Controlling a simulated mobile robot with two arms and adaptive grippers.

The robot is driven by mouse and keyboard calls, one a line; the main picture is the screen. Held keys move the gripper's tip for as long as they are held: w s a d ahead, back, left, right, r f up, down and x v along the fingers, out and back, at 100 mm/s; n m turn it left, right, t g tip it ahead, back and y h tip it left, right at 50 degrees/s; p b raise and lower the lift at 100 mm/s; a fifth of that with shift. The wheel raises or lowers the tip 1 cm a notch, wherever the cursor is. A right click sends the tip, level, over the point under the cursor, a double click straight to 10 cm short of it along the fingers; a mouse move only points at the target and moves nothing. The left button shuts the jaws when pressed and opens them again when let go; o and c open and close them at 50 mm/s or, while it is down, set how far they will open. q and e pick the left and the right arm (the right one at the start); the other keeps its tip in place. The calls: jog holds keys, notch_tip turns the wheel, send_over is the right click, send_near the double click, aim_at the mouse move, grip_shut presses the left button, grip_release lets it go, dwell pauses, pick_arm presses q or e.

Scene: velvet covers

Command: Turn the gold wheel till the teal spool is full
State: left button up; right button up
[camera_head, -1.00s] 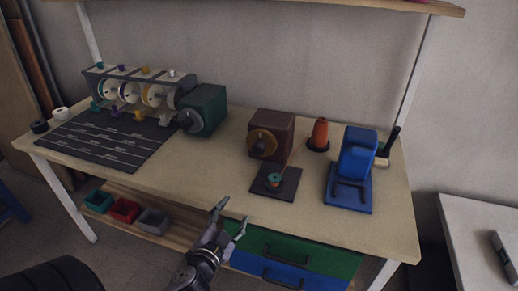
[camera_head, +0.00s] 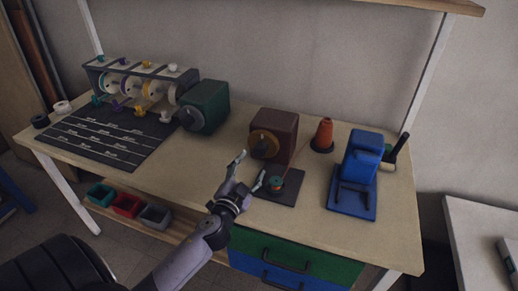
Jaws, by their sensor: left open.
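The gold wheel (camera_head: 264,144) sits on the front of a brown box (camera_head: 284,130) on the workbench, with a dark hub in its middle. The small teal spool (camera_head: 276,184) stands on a dark plate (camera_head: 286,195) in front of the box; how much thread is on it is too small to tell. A thin orange line seems to run toward it from an orange thread cone (camera_head: 324,134). My left gripper (camera_head: 251,168) is open and empty, its fingers spread just left of the spool and below the wheel, apart from the wheel. My right gripper is out of view.
A green box with a grey dial (camera_head: 204,107) and a rack of spools (camera_head: 135,88) stand left. A blue device (camera_head: 355,175) stands right. A dark striped mat (camera_head: 110,138) lies left. The bench (camera_head: 185,172) is clear between mat and plate.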

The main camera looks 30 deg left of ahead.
aim_at(258, 153)
pick_arm(q)
jog(key=x, duration=0.8)
jog(key=shift+p, duration=0.35)
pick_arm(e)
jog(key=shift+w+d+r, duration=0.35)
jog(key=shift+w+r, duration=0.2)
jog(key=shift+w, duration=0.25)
pick_arm(q)
jog(key=shift+d, duration=0.1)
jog(key=c, duration=1.1)
jog(key=shift+c, duration=0.2)
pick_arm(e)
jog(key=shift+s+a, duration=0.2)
pick_arm(q)
jog(key=shift+m, duration=0.4)
